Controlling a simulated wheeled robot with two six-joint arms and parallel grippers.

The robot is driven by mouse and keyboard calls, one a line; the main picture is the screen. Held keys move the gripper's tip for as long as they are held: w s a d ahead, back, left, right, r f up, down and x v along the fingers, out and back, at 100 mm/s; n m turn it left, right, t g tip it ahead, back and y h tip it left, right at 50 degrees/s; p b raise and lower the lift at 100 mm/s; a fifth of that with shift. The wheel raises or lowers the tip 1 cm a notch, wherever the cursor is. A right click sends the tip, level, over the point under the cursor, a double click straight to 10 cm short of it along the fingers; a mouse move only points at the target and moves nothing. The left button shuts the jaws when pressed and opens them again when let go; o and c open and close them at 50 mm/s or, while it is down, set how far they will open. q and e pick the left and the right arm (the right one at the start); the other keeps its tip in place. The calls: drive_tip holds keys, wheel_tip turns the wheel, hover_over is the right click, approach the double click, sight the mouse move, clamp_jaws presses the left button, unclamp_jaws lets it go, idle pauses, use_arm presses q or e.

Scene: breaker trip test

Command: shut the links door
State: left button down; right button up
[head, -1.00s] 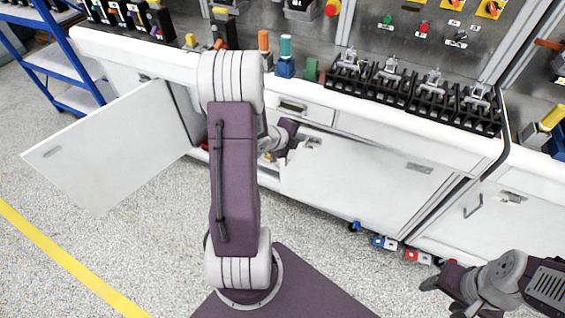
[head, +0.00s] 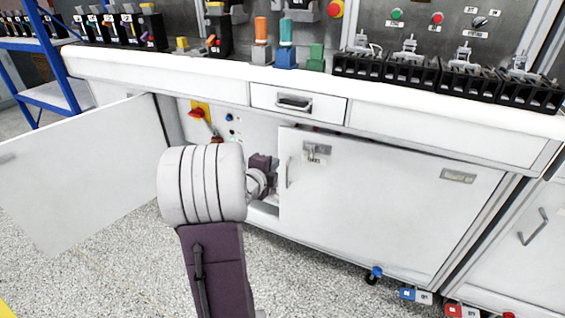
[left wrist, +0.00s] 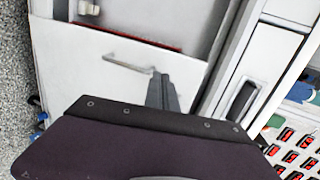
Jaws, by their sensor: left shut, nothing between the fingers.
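The right-hand white cabinet door (head: 390,195) under the bench has a small label, too blurred to read, and a bar handle near its left edge. It stands a little ajar, with a dark gap along its top. A second white door (head: 80,175) on the left is swung wide open. My left gripper (head: 270,172) is by the left edge of the right-hand door, partly hidden by my own arm. In the left wrist view my left gripper's shut fingers (left wrist: 163,88) are close to a white door's handle (left wrist: 128,63); contact cannot be told. My right gripper is out of view.
The open cabinet shows a red switch (head: 197,113) and small knobs. A drawer (head: 297,103) sits above. The bench top (head: 215,68) carries black terminal blocks (head: 410,70) and coloured parts.

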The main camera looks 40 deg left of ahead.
sight(286, 154)
use_arm(q)
drive_tip(key=b+x, duration=0.2)
drive_tip(key=x, duration=0.6)
drive_tip(key=shift+f, duration=0.15)
drive_tip(key=shift+w, duration=0.1)
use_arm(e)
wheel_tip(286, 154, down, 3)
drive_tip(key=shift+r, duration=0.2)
